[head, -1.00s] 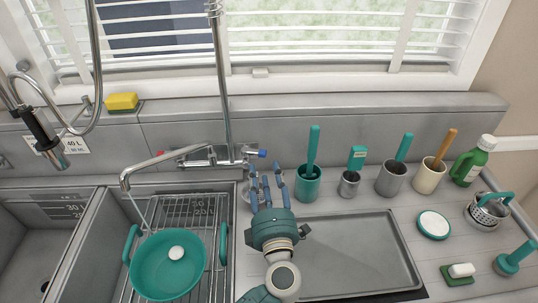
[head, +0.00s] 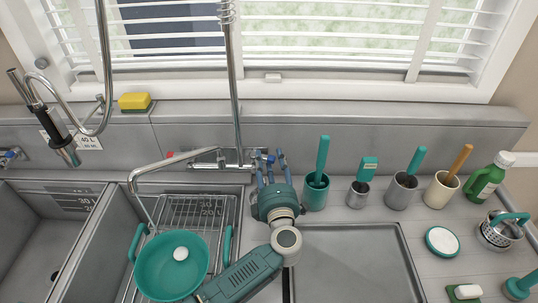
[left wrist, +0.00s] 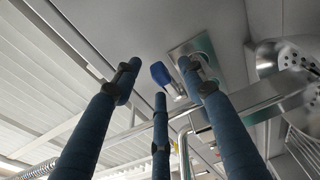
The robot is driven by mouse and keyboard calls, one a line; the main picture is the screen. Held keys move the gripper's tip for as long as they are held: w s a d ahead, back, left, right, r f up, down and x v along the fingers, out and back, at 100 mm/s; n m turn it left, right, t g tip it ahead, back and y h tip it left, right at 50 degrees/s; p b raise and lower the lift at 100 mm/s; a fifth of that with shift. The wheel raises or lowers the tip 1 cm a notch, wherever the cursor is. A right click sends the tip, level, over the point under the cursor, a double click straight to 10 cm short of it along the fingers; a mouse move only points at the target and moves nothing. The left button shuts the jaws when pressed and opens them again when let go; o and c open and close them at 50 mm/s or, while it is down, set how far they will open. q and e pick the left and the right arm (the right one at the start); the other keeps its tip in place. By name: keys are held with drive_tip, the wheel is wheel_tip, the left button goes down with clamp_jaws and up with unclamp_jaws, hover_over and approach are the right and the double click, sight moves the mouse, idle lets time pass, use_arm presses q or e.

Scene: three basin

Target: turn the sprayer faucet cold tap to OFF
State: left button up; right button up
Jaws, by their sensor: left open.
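The blue cold tap (head: 266,157) sits at the right end of the wall-mounted metal faucet (head: 222,164). A red tap end (head: 171,155) is at its left. My left gripper (head: 270,163) is open, its blue fingers pointing up toward the wall around the blue tap, partly covering it. My right gripper is not in view.
A teal brush holder (head: 316,193) stands close right of my gripper, with more cups (head: 401,191) beyond. A grey tray (head: 350,270) lies in front. A hanging spray head (head: 66,152) and a yellow sponge (head: 134,101) are at left.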

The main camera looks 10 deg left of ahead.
use_arm(q)
drive_tip(key=shift+x, duration=0.75)
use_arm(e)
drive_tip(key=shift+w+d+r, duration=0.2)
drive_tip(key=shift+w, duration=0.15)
use_arm(q)
clamp_jaws()
drive_tip(key=shift+w+f+n+g+y+b, duration=0.1)
drive_tip(key=shift+w+n+g+y+b, duration=0.25)
drive_tip(key=shift+y+b, duration=0.3)
drive_tip(key=shift+n+y+b, duration=0.3)
drive_tip(key=shift+n+y, duration=0.05)
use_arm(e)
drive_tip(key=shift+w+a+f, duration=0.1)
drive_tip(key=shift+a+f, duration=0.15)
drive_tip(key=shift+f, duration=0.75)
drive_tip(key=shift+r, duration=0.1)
use_arm(q)
drive_tip(key=shift+c, duration=0.2)
unclamp_jaws()
drive_tip(key=shift+o, duration=0.2)
